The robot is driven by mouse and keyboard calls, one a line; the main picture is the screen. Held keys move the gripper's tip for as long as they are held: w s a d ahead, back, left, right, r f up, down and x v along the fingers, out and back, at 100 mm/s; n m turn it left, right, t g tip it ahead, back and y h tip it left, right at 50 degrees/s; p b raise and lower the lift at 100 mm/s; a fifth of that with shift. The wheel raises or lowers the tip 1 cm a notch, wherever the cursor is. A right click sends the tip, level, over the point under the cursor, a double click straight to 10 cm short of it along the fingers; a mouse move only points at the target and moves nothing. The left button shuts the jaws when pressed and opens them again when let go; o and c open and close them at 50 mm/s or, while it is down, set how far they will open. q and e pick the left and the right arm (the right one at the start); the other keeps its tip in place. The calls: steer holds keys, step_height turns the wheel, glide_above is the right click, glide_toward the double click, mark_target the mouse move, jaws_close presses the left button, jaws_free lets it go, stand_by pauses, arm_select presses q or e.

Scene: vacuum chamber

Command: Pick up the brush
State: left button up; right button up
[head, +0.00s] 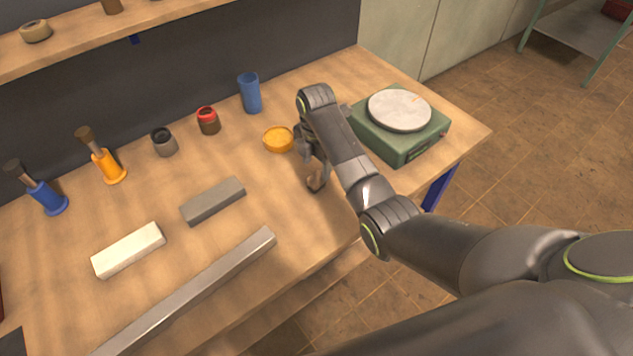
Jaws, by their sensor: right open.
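I cannot make out a brush for certain. An orange upright holder (108,168) with a dark brown, brush-like top stands at the left of the bench, and a similar blue one (47,198) stands farther left. My right gripper (315,183) points down over the bench, just right of the orange dish (278,139). It is open, partly hidden by its own wrist, and I see nothing held in it. My left gripper is not in view.
The wooden bench (315,240) also holds a blue cup (250,93), a red-topped jar (208,121), a grey jar (164,142), a green device with a round plate (399,110), a grey block (213,201), a white block (128,250) and a long metal bar (190,293).

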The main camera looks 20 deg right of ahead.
mark_target(316, 177)
steer(key=shift+f+p, duration=0.45)
steer(key=shift+f, duration=2.6)
steer(key=shift+c, duration=0.5)
steer(key=c, duration=1)
